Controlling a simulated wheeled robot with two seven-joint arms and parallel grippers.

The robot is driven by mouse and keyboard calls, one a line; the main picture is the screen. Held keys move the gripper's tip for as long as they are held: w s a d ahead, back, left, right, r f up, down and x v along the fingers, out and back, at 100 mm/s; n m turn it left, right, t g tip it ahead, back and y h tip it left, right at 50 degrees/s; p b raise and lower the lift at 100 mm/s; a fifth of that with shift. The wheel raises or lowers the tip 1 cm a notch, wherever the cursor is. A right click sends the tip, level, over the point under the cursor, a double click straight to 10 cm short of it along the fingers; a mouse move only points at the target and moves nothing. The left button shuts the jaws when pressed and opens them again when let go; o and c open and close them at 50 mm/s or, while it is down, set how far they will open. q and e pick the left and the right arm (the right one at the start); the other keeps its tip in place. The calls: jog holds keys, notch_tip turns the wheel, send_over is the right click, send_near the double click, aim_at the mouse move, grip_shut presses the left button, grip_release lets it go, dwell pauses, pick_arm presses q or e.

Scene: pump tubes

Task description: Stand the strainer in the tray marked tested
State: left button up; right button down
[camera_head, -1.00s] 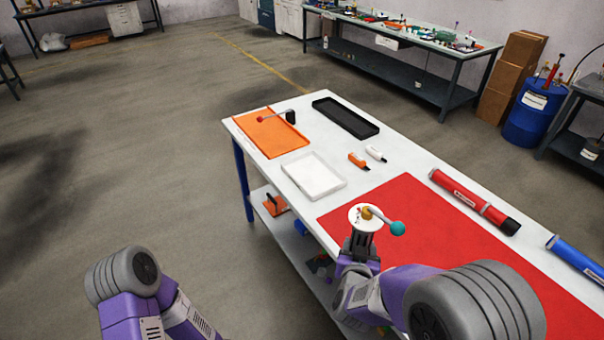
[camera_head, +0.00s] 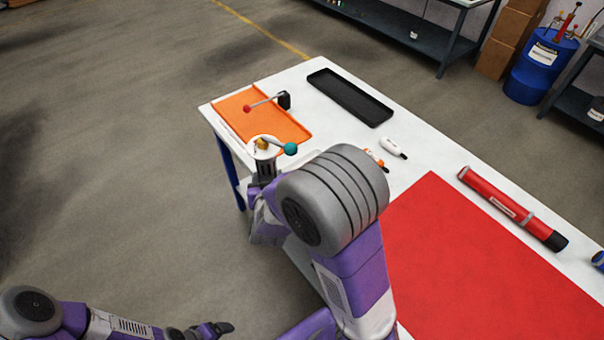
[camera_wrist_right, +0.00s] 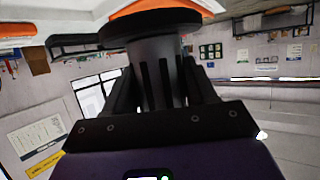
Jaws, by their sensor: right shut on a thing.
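My right gripper (camera_head: 263,183) is shut on an upright part that I take for the strainer (camera_head: 262,148). It has a white round top, a brass fitting and a lever with a teal ball. In the right wrist view my right gripper (camera_wrist_right: 163,90) grips its dark slotted body (camera_wrist_right: 158,72) under a wide dark flange. It is held up at the table's left edge, just in front of the orange tray (camera_head: 280,122). A black tray (camera_head: 322,98) lies behind. I can read no tray marking. My left gripper (camera_head: 208,330) is low at the bottom edge, away from the table.
A white marker (camera_head: 393,148), a partly hidden orange one (camera_head: 374,157), a red mat (camera_head: 460,250) and a red tube (camera_head: 510,208) lie to the right. My right arm hides the table's middle.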

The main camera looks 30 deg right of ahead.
jog(key=d+m+g+h+p, duration=0.3)
jog(key=d+m+g+h, duration=0.3)
jog(key=d, duration=1.1)
jog(key=shift+m, duration=0.6)
jog(key=shift+w+d+f+b, duration=0.15)
jog(key=shift+f+b, duration=0.6)
jog(key=shift+f, duration=1)
jog(key=shift+s+d+f+b, duration=0.1)
jog(key=shift+d+f+b, duration=0.4)
jog(key=shift+f, duration=1.2)
jog(key=shift+w+f+b, duration=0.1)
jog(key=shift+f+b, duration=0.85)
jog(key=shift+f, duration=0.8)
jog(key=shift+f, duration=0.2)
jog(key=shift+c, duration=1.8)
grip_release()
jog(key=shift+r, duration=0.1)
